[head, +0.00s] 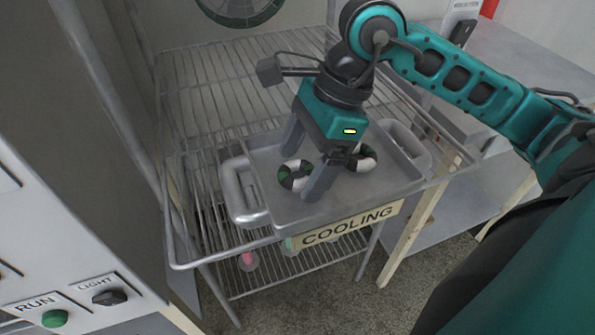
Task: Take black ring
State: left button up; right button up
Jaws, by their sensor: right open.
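A ring (288,180) with dark and white segments lies in the grey metal tray (270,150) on the wire rack. A second ring (367,162), also with dark and pale segments, lies to its right in the tray, partly hidden behind my gripper. No plain black ring shows. My right gripper (302,176) is open and points down over the tray. Its fingers stand on either side of the left ring, one at its far edge and one at its near right; I cannot tell whether they touch it. My left gripper is out of view.
The tray has raised handles (241,191) at its ends. A COOLING sign (350,225) is on the rack (215,90) front. Pinkish and greenish items sit on the lower shelf (300,262). A panel (50,270) with RUN and LIGHT controls stands left; a grey table (520,60) right.

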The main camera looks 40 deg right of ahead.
jog(key=shift+c, duration=0.4)
jog(key=c, duration=1)
jog(key=shift+r, duration=0.1)
jog(key=shift+c, duration=0.2)
